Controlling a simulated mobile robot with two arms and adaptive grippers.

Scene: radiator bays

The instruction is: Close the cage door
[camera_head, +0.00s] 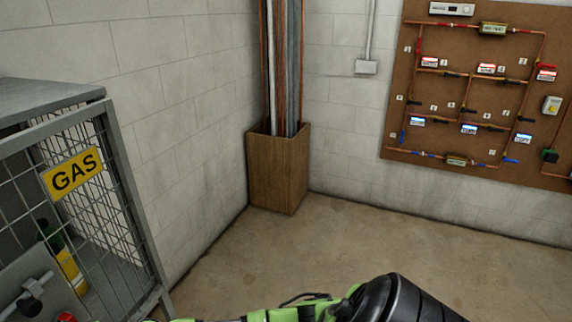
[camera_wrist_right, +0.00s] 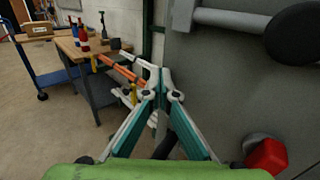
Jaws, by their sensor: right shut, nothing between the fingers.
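The gas cage (camera_head: 132,190) stands at the left of the head view, with grey mesh walls, a flat top and a yellow GAS sign (camera_head: 73,173). A grey plate (camera_head: 30,285) with a bar latch (camera_head: 28,294) shows at its lower left. The grey plate (camera_wrist_right: 240,80) fills the right of the right wrist view, with a bar, a black round knob (camera_wrist_right: 295,33) and a red block (camera_wrist_right: 266,155). I cannot tell how far the door stands open. My right gripper (camera_wrist_right: 162,76) is shut and empty, beside the plate's left edge. My left gripper is out of view.
Inside the cage is a green and yellow cylinder (camera_head: 62,258). A wooden pipe box (camera_head: 278,175) stands in the corner, and a pipe board (camera_head: 480,90) hangs on the wall. The wrist view shows a workbench (camera_wrist_right: 90,65) and a blue cart (camera_wrist_right: 50,75). The middle floor is clear.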

